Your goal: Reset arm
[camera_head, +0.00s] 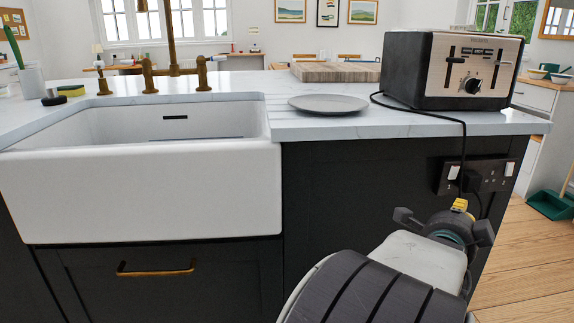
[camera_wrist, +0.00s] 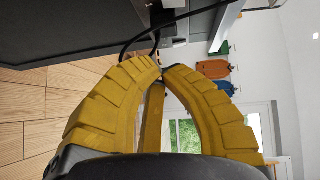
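My gripper (camera_wrist: 161,69) has yellow ridged fingers that curve in until their tips nearly meet in the wrist view. It looks shut, with nothing clearly held between the tips. In the head view my gripper (camera_head: 459,206) is at the lower right, in front of the dark counter side and just below the wall socket (camera_head: 493,175). A black plug (camera_head: 472,182) sits at the socket, and its cable (camera_head: 463,140) runs up to the toaster (camera_head: 452,70). The cable also passes just beyond my fingertips in the wrist view (camera_wrist: 127,45); whether they touch it I cannot tell.
A white sink (camera_head: 140,190) fills the counter's left. A grey plate (camera_head: 328,104) and a wooden board (camera_head: 336,71) lie on the worktop (camera_head: 400,125). A brass drawer handle (camera_head: 156,270) sticks out below the sink. Wooden floor (camera_head: 525,245) is open at the right, with a green dustpan (camera_head: 550,205).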

